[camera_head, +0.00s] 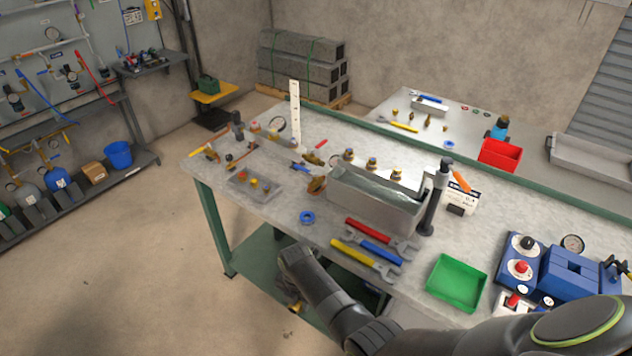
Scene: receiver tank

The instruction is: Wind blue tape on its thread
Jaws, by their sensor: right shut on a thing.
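A roll of blue tape (307,217) lies flat near the front edge of the grey-topped workbench (280,205). My right arm comes in from the lower right, and its dark wrist is in front of the bench's front edge. My right gripper (295,293) is below that wrist, mostly hidden by it. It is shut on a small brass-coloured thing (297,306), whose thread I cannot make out. The tape is apart from this gripper, farther back on the bench. Several brass fittings (372,164) stand behind a clear-topped tank (375,200). My left gripper is not in view.
Red, blue and yellow spanners (355,254) lie right of the tape. A green tray (457,283), a dark upright post (433,200) and a blue machine (565,270) stand farther right. A small grey tray (255,186) holds parts at left. Bare benchtop surrounds the tape.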

